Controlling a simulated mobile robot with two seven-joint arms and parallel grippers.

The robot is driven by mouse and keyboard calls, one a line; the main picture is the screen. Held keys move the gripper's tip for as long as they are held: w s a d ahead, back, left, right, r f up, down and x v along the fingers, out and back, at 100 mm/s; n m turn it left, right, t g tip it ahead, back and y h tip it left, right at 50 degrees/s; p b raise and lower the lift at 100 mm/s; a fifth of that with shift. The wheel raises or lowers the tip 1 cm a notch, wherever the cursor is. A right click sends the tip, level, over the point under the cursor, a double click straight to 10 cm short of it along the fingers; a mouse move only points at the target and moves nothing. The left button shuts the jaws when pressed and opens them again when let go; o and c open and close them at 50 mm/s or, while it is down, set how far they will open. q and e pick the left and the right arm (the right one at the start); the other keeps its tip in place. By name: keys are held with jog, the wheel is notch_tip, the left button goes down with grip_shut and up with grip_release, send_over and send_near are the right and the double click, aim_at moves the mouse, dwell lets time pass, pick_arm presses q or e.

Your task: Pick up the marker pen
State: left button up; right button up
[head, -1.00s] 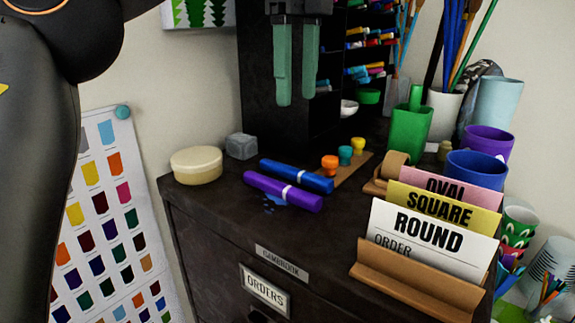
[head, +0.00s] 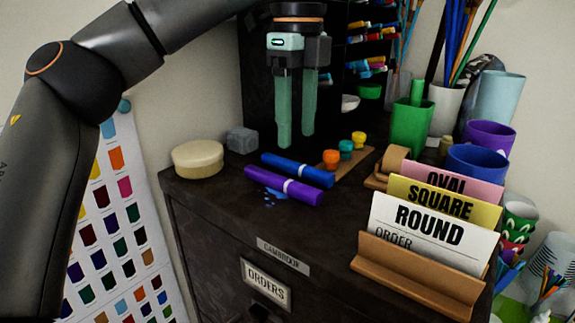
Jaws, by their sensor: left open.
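Two marker pens lie side by side on the dark cabinet top. The blue marker (head: 298,171) lies behind the purple marker (head: 284,186), and each has a pale band at its middle. My left gripper (head: 295,143) points down with its two green fingers apart and nothing between them. Its fingertips show just above the blue marker in the picture, apart from it. My right gripper is not in view.
The cabinet top (head: 215,190) holds a round cream tin (head: 197,158) and a grey block (head: 242,140) at left. Small paint pots (head: 331,159) stand right of the markers. A card holder (head: 418,277) and several cups (head: 477,163) fill the right side. Blue spots mark the surface near the purple marker.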

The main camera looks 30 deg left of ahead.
aim_at(298, 164)
pick_arm(q)
jog(key=shift+d+f, duration=0.15)
jog(key=shift+f, duration=2.45)
grip_shut()
